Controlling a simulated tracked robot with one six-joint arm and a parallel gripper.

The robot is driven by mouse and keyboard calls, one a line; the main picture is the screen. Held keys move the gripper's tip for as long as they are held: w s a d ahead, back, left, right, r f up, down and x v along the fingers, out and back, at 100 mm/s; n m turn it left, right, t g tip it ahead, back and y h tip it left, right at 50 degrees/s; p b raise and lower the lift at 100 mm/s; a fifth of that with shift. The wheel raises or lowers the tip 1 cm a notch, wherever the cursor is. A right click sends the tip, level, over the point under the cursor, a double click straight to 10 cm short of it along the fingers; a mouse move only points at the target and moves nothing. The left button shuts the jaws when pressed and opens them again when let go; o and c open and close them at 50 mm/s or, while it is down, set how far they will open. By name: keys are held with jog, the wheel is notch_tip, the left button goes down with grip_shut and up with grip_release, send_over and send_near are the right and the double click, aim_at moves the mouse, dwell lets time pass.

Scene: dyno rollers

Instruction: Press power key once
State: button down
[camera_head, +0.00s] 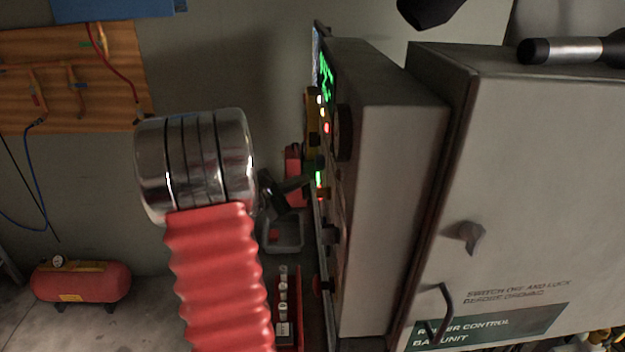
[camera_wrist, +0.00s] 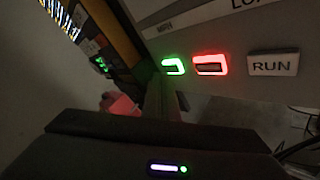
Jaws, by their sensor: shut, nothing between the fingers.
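The control panel (camera_head: 332,240) is seen nearly edge-on in the head view. In the wrist view its face holds a green-lit key (camera_wrist: 173,66) and a red-lit key (camera_wrist: 209,65) side by side, left of a RUN label (camera_wrist: 272,65). I cannot read which one is the power key. My gripper (camera_head: 304,182) is shut and empty, its tip close to the panel face beside a green light (camera_head: 318,178). In the wrist view the dark fingers (camera_wrist: 160,92) reach up just below and left of the green-lit key. Whether they touch it I cannot tell.
A grey roller control cabinet (camera_head: 520,190) with handles stands to the right. Other lit indicators (camera_head: 325,127) and a knob (camera_head: 343,132) sit higher on the panel. A red air tank (camera_head: 80,282) is on the left floor.

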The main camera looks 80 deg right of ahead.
jog(key=shift+w, duration=0.1)
jog(key=w, duration=0.2)
jog(key=w+a, duration=0.1)
jog(key=w, duration=0.1)
jog(key=shift+w, duration=0.35)
dwell(0.4)
dwell(0.9)
